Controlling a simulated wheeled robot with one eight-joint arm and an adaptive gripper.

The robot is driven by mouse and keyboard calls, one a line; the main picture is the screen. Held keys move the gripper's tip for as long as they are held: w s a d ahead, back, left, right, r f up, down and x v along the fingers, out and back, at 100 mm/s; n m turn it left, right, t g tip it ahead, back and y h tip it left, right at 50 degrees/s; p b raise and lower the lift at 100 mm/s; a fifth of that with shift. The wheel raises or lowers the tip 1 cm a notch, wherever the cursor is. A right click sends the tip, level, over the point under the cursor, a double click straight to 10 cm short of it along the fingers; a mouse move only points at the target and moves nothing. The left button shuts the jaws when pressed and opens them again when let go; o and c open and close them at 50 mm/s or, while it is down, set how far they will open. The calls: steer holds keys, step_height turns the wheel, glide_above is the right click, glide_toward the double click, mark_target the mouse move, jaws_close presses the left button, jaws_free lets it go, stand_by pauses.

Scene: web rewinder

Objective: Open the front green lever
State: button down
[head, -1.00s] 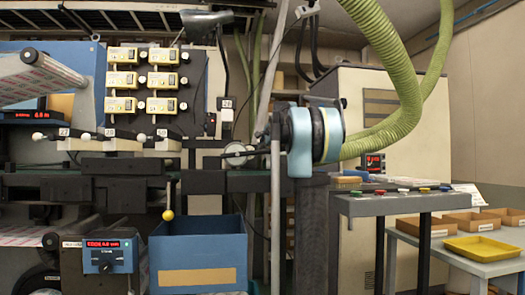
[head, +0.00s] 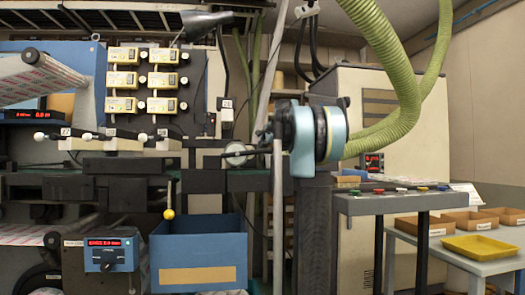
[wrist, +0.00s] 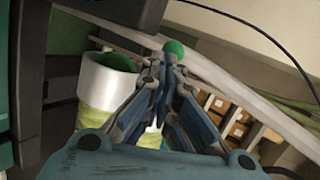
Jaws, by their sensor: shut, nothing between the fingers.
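In the wrist view, a round green knob (wrist: 174,48) shows just beyond the fingertips of my gripper (wrist: 165,68). It looks like the end of the green lever, but the rest of the lever is hidden by the fingers. The fingers are together and empty. I cannot tell whether they touch the knob. In the head view, I cannot make out the green lever or the fingers; the pale blue part of my arm is in front of the machine.
A white and yellow-green cylinder (wrist: 105,85) stands left of the fingers. In the head view, a blue bin (head: 198,252) stands below the machine, with a yellow-knobbed lever (head: 169,214) above its left edge. A button bench (head: 390,203) and a yellow tray (head: 483,247) are right.

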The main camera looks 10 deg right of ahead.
steer(key=v, duration=1.1)
steer(key=shift+a, duration=0.3)
steer(key=shift+s+f, duration=0.1)
steer(key=s+r, duration=0.4)
steer(key=r, duration=0.1)
steer(key=s+r, duration=0.3)
steer(key=s, duration=1.4)
steer(key=s+r, duration=0.3)
steer(key=s, duration=1.5)
steer(key=shift+s, duration=0.2)
